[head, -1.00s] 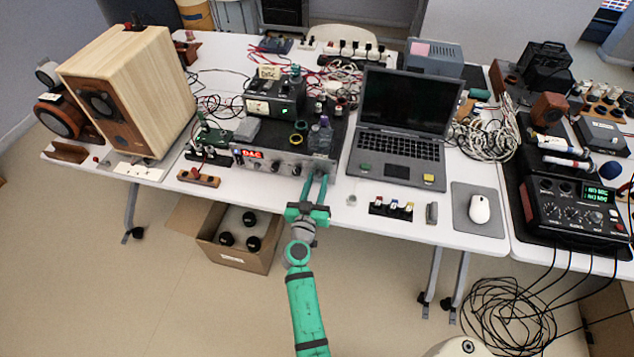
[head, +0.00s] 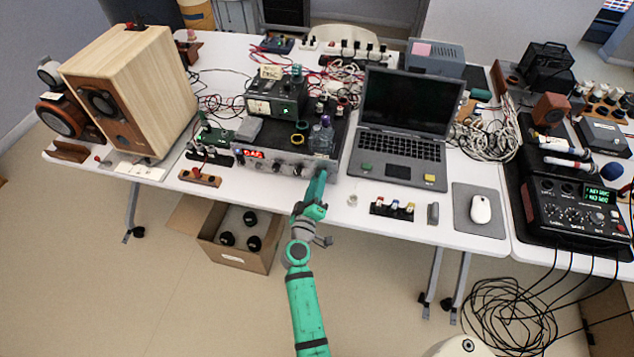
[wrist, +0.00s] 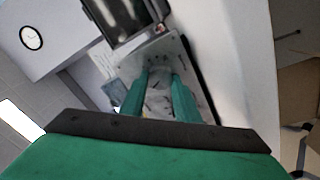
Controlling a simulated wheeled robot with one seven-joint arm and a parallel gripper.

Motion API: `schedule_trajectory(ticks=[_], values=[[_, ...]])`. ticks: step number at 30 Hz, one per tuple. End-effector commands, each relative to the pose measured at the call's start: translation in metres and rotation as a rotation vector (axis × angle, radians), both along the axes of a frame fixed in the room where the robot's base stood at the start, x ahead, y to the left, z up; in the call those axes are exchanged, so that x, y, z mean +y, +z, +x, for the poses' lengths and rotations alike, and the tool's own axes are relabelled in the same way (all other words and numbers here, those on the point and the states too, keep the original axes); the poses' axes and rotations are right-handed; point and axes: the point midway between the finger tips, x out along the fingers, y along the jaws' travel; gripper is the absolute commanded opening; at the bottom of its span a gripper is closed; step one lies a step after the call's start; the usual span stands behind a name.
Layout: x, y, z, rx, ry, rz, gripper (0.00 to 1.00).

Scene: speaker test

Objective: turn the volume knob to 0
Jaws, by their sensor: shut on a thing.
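The amplifier with a silver front panel (head: 288,161) stands at the table's front edge in the head view. It has a small red-lit display (head: 253,153) at its left, whose digits I cannot read surely, and several dark knobs (head: 297,169). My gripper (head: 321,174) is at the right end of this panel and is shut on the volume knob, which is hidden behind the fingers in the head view. In the wrist view, the two green fingers of my gripper (wrist: 156,80) reach the panel, which shows tilted. The knob's pointer cannot be made out.
A glass bottle (head: 321,138) and tape rolls stand on the amplifier. An open laptop (head: 398,173) is close on its right. A row of small switches (head: 393,210) lies on the table right of my gripper. A wooden speaker (head: 150,90) stands at the left.

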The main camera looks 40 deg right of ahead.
Motion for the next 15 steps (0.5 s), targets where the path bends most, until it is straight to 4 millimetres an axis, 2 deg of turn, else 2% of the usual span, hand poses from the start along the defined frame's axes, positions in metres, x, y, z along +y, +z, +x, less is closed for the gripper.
schedule_trajectory(ticks=[15], values=[[0.0,-0.0007,0.0014,0.369,0.0,-0.317,0.06]])
